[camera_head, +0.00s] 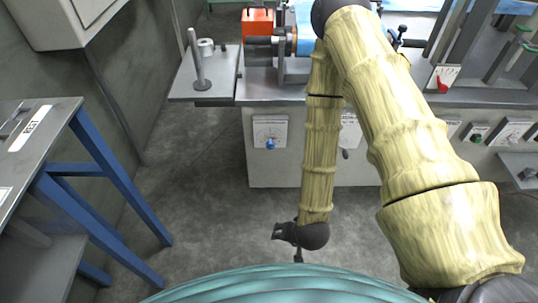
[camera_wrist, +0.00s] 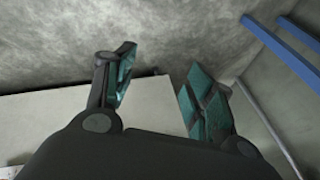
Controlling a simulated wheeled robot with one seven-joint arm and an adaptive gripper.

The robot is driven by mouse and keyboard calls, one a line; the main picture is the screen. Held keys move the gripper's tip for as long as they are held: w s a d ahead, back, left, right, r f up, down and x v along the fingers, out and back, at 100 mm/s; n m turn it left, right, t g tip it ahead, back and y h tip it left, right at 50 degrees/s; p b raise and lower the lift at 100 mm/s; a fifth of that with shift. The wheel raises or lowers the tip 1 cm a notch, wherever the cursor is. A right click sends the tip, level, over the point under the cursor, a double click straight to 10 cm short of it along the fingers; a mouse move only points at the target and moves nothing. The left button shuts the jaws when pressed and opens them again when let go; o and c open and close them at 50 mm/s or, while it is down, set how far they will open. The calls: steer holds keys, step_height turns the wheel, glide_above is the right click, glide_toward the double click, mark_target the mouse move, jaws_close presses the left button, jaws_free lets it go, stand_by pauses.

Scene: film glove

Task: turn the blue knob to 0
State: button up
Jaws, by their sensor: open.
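The blue knob (camera_head: 270,144) sits on a white dial plate (camera_head: 262,131) on the front of the grey machine cabinet (camera_head: 262,172) in the head view. The dial's numbers are too small to read there. My gripper (camera_head: 281,232) hangs low in front of the cabinet, below and slightly right of the knob, and apart from it. In the wrist view my gripper (camera_wrist: 160,85) is open, with nothing between its teal-padded fingers. The pale cabinet face shows behind them. The blue knob is not visible in the wrist view.
A bench (camera_head: 62,115) with blue legs stands at the left. A grey side shelf (camera_head: 180,88) with an upright post juts from the machine's left end. A red knob (camera_head: 441,86) and several dial plates are at the right. The floor (camera_head: 200,200) between bench and machine is clear.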

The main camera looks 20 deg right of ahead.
steer(key=w+a+f+m+t+b, duration=0.25)
steer(key=w+m+t+b, duration=0.2)
steer(key=w+b, duration=0.4)
steer(key=m+t+h+b, duration=0.6)
steer(key=m+t+b, duration=0.2)
steer(key=m+b, duration=1.2)
glide_toward(271, 147)
steer(key=n+b, duration=0.2)
steer(key=b+x, duration=0.3)
steer(key=x, duration=0.8)
steer(key=shift+w, duration=0.2)
steer(key=shift+c, duration=0.3)
steer(key=c, duration=1)
